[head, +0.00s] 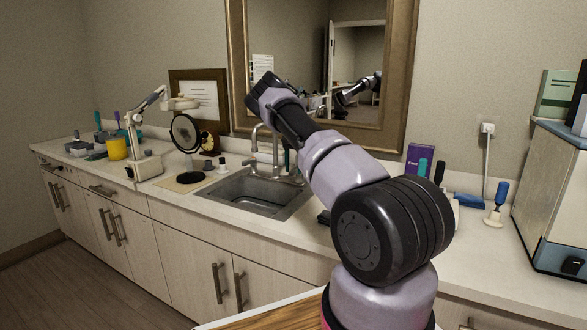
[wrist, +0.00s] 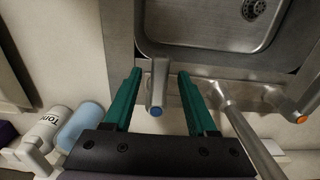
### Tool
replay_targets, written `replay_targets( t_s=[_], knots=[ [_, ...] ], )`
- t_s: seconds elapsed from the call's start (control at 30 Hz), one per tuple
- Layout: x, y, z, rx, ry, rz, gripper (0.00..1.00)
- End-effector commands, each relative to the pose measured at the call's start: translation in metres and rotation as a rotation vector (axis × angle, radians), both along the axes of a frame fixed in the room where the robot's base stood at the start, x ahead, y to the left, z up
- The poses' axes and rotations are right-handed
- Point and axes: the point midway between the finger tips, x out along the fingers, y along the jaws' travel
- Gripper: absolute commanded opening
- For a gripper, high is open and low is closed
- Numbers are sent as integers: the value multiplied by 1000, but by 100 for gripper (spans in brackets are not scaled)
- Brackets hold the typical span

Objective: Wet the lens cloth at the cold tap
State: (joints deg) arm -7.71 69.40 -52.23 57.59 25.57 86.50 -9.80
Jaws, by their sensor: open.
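In the wrist view, my gripper (wrist: 157,88) is open, with one teal finger on each side of the cold tap's handle (wrist: 158,80). The handle has a blue cap, and gaps show between it and both fingers. The hot tap's orange cap (wrist: 302,119) and the curved spout (wrist: 238,115) are to the right. The steel sink (wrist: 205,25) lies beyond. In the head view, my arm covers part of the tap area; the spout (head: 255,140) shows over the sink (head: 255,194). I cannot identify a lens cloth in either view, and no running water is visible.
A white bottle (wrist: 45,128) and a blue item (wrist: 82,125) stand left of my gripper. A magnifier lamp (head: 148,167) and a round mirror (head: 186,133) stand left of the sink. A large framed mirror (head: 233,60) hangs behind it. A cabinet-like unit (head: 550,200) stands far right.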

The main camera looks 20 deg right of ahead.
Motion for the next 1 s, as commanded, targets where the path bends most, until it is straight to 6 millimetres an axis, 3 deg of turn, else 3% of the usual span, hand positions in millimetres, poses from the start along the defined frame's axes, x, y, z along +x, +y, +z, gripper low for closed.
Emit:
replay_targets(
  t_s=[0.23, 0.27, 0.4, 1.0],
  knots=[
    [0, 0, -1, 0, 0, 0, 57],
    [0, 0, -1, 0, 0, 0, 50],
    [0, 0, -1, 0, 0, -1, 0],
    [0, 0, -1, 0, 0, -1, 0]
  ],
)
